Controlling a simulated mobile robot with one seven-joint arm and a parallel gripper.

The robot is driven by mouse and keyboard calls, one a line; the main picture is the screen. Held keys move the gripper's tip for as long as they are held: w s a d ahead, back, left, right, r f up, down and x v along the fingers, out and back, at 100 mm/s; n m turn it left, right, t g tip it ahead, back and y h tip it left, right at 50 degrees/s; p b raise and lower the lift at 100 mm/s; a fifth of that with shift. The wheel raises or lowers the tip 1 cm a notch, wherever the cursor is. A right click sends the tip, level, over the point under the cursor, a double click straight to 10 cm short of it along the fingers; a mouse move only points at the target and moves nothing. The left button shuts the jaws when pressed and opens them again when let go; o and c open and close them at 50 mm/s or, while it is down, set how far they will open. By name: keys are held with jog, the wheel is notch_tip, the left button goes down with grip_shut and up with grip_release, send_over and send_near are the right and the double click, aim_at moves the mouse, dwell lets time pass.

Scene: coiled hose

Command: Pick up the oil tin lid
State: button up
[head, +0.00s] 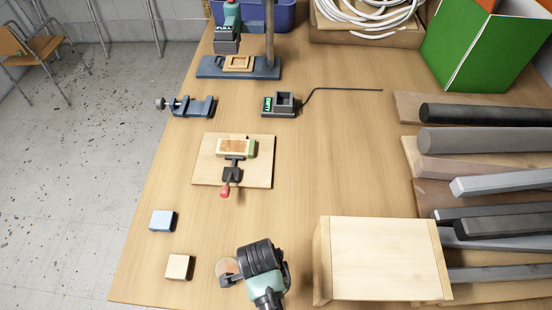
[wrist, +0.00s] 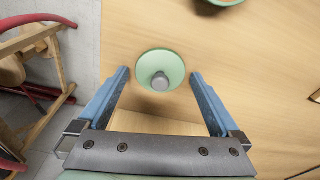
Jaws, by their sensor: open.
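The oil tin lid appears to be the pale green round disc (wrist: 176,60) with a grey knob, in the upper middle of the wrist view. My gripper (wrist: 160,74) is open, with one blue finger on each side of the lid. Gaps show between the fingers and the lid, and nothing is held. In the head view, my arm's end is at the bottom, over the near part of the bench.
Part of another green thing (wrist: 222,2) shows at the wrist view's top edge. A blue block (head: 162,221) and a cream block (head: 178,267) lie to the left. A pale wooden box (head: 385,255) stands to the right. The middle of the bench (head: 335,150) is clear.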

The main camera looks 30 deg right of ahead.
jog(key=c, duration=1.2)
